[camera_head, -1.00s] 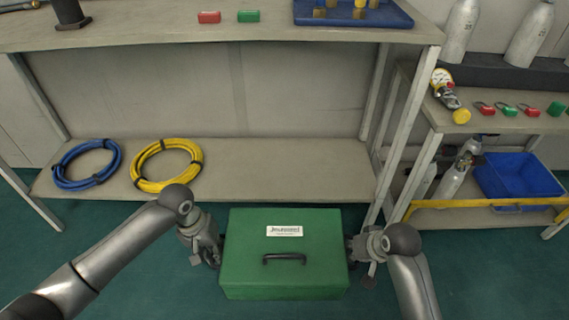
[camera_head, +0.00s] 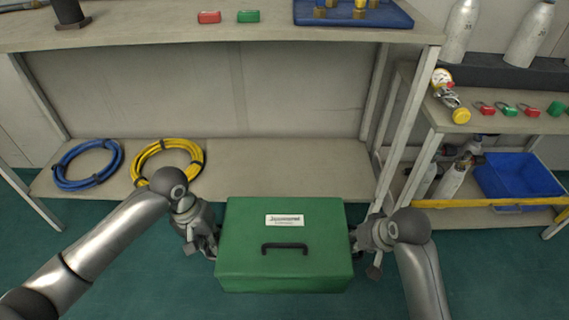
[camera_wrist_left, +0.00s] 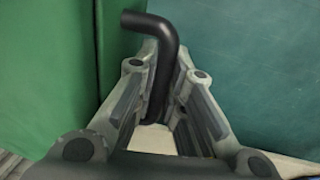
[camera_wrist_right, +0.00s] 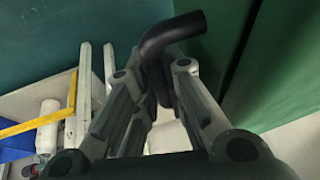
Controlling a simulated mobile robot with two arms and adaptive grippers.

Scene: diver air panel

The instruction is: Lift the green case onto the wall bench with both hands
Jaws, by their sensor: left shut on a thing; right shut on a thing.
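The green case (camera_head: 284,225) is level in front of the bench's lower shelf, with a white label and a black front handle. My left gripper (camera_head: 209,248) is at its left side and my right gripper (camera_head: 358,240) at its right side. In the left wrist view my left gripper (camera_wrist_left: 160,105) is shut on a black side handle (camera_wrist_left: 160,50). In the right wrist view my right gripper (camera_wrist_right: 160,100) is shut on the other black side handle (camera_wrist_right: 165,42). The wall bench (camera_head: 150,34) stands behind, its top well above the case.
On the lower shelf (camera_head: 270,170) lie a blue hose coil (camera_head: 62,170) and a yellow one (camera_head: 196,163). The bench top holds a red block (camera_head: 209,17), a green block (camera_head: 248,16) and a blue tray (camera_head: 395,18). A side rack with cylinders and a blue bin (camera_head: 510,178) stands right.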

